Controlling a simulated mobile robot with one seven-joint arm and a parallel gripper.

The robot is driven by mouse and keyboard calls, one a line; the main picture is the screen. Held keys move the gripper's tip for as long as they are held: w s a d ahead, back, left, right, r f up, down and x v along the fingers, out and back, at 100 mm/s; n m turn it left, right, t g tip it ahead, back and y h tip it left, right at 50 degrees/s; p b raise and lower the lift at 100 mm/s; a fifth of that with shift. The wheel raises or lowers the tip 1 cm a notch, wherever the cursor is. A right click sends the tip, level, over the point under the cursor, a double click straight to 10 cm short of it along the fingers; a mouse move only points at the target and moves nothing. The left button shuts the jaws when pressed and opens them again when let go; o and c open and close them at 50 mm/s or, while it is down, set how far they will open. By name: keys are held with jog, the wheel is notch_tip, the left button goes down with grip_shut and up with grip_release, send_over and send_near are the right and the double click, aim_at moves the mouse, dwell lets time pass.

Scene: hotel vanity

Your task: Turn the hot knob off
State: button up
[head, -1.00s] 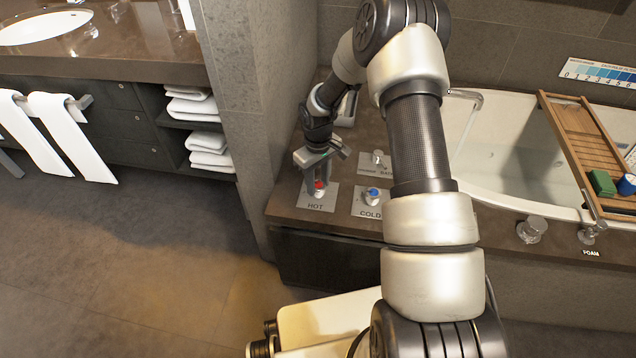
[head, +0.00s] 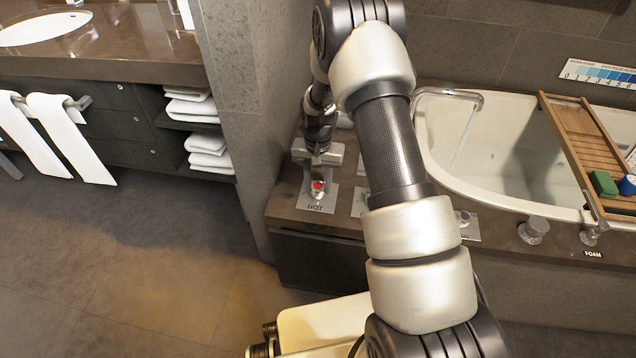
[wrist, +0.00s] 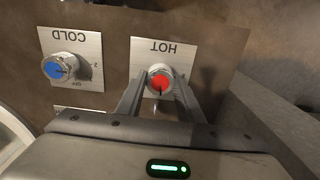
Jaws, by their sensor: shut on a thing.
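The hot knob (head: 318,187) has a red cap and sits on a metal plate marked HOT on the tub's dark ledge. In the wrist view the red knob (wrist: 160,81) stands between the two fingers of my gripper (wrist: 161,85), which is shut on it. A dark pointer line on the knob points down in that view, toward my palm. The dial marks on that side are hidden. In the head view my gripper (head: 318,176) is over the knob from the far side.
The blue cold knob (wrist: 60,69) is beside the hot plate, hidden by my arm in the head view. The tub spout (head: 450,94) has a thin pale line falling from it, like water. A wooden bath tray (head: 585,145) spans the tub. A wall stands left of the ledge.

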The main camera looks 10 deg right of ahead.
aim_at(318, 185)
jog(key=shift+m, duration=0.9)
jog(key=o, duration=1.1)
notch_tip(318, 185, up, 18)
jog(key=p, duration=0.4)
jog(key=shift+f, duration=0.25)
